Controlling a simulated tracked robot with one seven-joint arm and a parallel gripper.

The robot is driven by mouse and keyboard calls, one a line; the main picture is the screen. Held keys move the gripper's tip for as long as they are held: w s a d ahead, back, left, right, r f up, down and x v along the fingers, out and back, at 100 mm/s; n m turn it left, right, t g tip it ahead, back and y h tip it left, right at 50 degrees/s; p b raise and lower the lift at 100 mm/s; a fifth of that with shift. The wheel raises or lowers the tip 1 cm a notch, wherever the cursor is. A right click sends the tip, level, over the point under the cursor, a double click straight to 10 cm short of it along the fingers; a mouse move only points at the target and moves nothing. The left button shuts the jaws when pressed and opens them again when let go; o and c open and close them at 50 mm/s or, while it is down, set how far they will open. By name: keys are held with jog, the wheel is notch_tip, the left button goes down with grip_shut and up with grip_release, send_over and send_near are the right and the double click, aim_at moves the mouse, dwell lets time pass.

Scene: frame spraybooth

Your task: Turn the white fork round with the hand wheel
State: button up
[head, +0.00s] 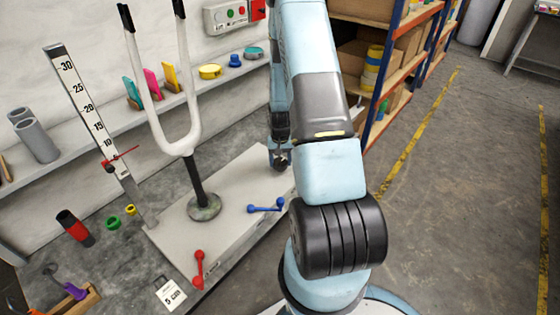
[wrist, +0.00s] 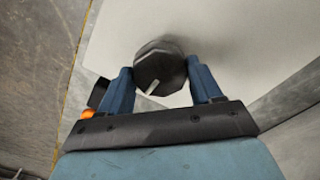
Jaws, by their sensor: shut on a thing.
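The white fork (head: 190,125) stands upright on a dark post with a round foot, on the pale base plate (head: 232,180). Its two prongs reach up, and their tops are near the upper edge of the head view. The hand wheel (wrist: 160,62) is a dark, many-sided knob with a pale mark on its rim. My gripper (wrist: 160,78) has its two blue fingers on either side of the wheel, shut on it. In the head view my gripper (head: 280,153) is at the plate's far right corner, and my arm partly hides that area.
A scale board (head: 88,115) with a red pointer stands left of the fork. Blue (head: 266,206) and red (head: 199,268) handles lie at the plate's edges. A wall shelf (head: 180,98) holds small coloured items behind. Storage racks (head: 385,75) stand right; the floor beyond is clear.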

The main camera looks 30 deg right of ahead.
aim_at(280, 162)
dwell(0.4)
jog(key=o, duration=1.1)
jog(key=shift+c, duration=0.2)
jog(key=shift+r, duration=0.1)
notch_tip(280, 162, up, 14)
jog(key=shift+f, duration=0.25)
